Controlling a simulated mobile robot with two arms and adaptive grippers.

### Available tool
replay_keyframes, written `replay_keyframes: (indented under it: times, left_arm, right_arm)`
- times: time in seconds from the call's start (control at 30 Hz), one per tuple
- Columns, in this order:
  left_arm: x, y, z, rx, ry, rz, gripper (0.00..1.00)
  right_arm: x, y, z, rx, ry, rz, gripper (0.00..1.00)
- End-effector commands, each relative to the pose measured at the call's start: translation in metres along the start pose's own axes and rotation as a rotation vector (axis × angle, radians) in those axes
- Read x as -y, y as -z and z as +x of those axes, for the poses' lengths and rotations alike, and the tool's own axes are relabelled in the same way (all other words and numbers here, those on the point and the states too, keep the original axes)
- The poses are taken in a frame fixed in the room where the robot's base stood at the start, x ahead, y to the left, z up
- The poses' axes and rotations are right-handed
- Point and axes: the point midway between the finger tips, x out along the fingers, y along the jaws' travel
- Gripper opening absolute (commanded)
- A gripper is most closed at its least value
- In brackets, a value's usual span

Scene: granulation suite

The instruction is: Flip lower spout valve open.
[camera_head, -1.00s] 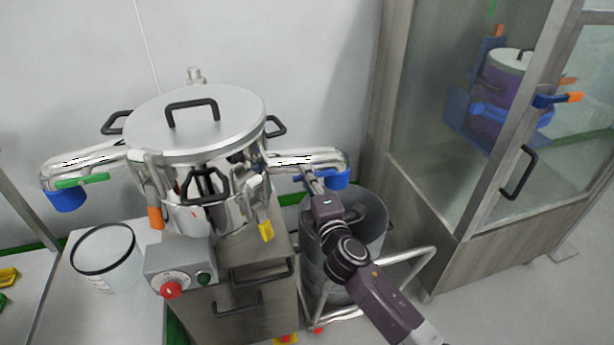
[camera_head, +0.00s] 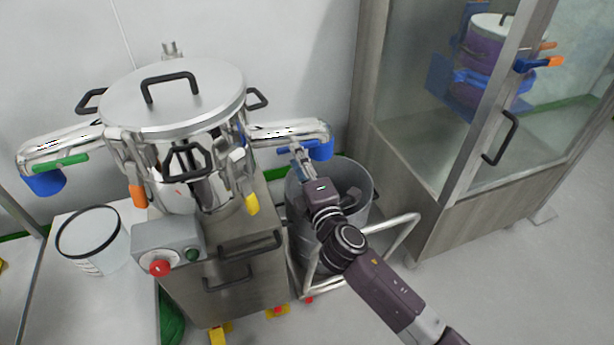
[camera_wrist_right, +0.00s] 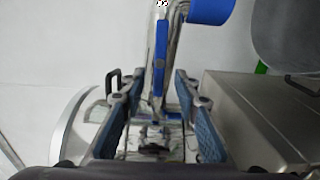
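The steel vessel (camera_head: 180,120) has a spout on each side. The right spout (camera_head: 290,135) has a blue lever (camera_head: 295,127) along its side and a blue end cap (camera_head: 321,150). The left spout has a green lever (camera_head: 60,163) and a blue end cap (camera_head: 43,182). My right gripper (camera_head: 299,152) is just below the blue lever, its fingers pointing up toward it. In the right wrist view, the gripper (camera_wrist_right: 160,105) is open, and the blue lever (camera_wrist_right: 160,58) lies ahead, in line with the gap between the fingers. Contact is not clear. My left gripper is out of view.
A grey bin (camera_head: 362,190) on a tubular steel cart stands below the right spout. A control box (camera_head: 168,243) with a red button is on the vessel's cabinet. A white bucket (camera_head: 95,240) stands at left. A glass-fronted cabinet (camera_head: 440,190) is at right.

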Motion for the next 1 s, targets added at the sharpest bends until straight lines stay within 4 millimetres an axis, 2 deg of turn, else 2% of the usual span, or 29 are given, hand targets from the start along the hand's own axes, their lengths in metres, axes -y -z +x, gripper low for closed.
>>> replay_keyframes:
  times: [0.03, 0.2, 0.4, 0.6, 1.0]
  left_arm:
    - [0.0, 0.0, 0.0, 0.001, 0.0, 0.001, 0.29]
    - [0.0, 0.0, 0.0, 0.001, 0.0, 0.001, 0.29]
    - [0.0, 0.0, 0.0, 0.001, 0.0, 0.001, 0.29]
    - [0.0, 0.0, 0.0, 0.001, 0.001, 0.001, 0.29]
    - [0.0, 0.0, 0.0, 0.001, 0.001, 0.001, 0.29]
  right_arm:
    - [0.002, 0.0, -0.012, 0.0, 0.003, 0.001, 0.29]
    - [0.001, 0.0, -0.043, 0.0, 0.002, 0.0, 0.29]
    - [0.001, -0.001, -0.068, 0.002, 0.003, 0.0, 0.29]
    - [0.001, -0.001, -0.075, 0.003, 0.002, -0.002, 0.29]
    - [0.0, -0.001, -0.075, 0.002, 0.001, -0.001, 0.29]
